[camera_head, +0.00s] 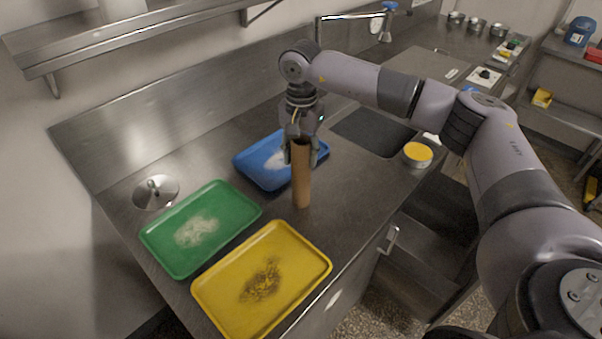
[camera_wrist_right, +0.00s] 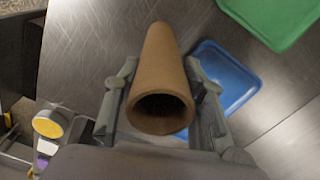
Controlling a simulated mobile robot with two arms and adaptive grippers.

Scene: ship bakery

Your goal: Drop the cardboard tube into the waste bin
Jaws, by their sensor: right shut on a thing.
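The brown cardboard tube (camera_head: 302,180) is upright over the steel counter, in front of the blue tray. My right gripper (camera_head: 301,150) is shut on its upper part from above. In the right wrist view the tube (camera_wrist_right: 161,70) lies between the two fingers of my right gripper (camera_wrist_right: 163,100), with its open, hollow end toward the camera. Whether the tube's lower end touches the counter I cannot tell. My left gripper is in no view. I see no container that is clearly the waste bin.
A blue tray (camera_head: 245,163), a green tray (camera_head: 158,238) and a yellow tray (camera_head: 205,290) lie on the counter (camera_head: 345,195). A metal lid (camera_head: 156,190) is at the left. A round container with yellow contents (camera_head: 418,153) is near the front edge, beside the dark sink (camera_head: 372,131).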

